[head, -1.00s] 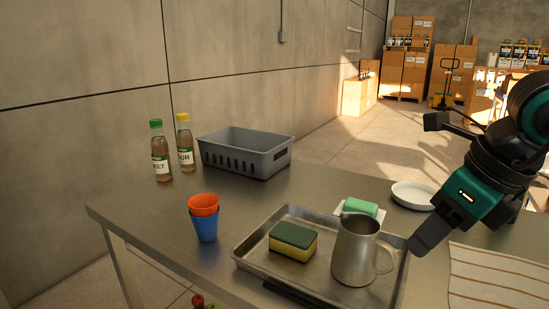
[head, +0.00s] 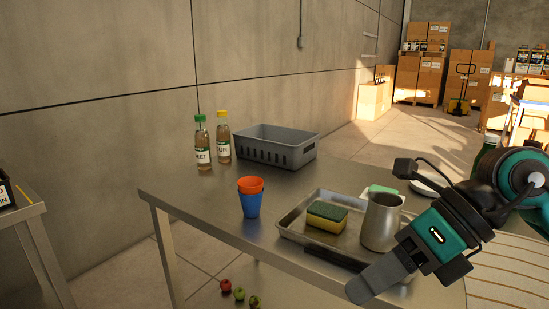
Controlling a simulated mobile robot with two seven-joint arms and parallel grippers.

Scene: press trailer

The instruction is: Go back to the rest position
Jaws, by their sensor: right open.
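My right gripper (head: 378,225) reaches in from the right, over the front right part of the metal table (head: 195,200). Its jaws are open, with nothing seen between them. It covers part of the metal tray (head: 292,220) and the lower side of the steel pitcher (head: 381,218). A yellow and green sponge (head: 327,216) lies in the tray, left of the pitcher. My left gripper does not show.
An orange cup sits in a blue cup (head: 250,204) near the table's left edge. Two bottles (head: 202,148) and a grey basket (head: 275,147) stand at the back. A striped cloth (head: 505,275) lies at right. Several fruits (head: 239,294) lie on the floor.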

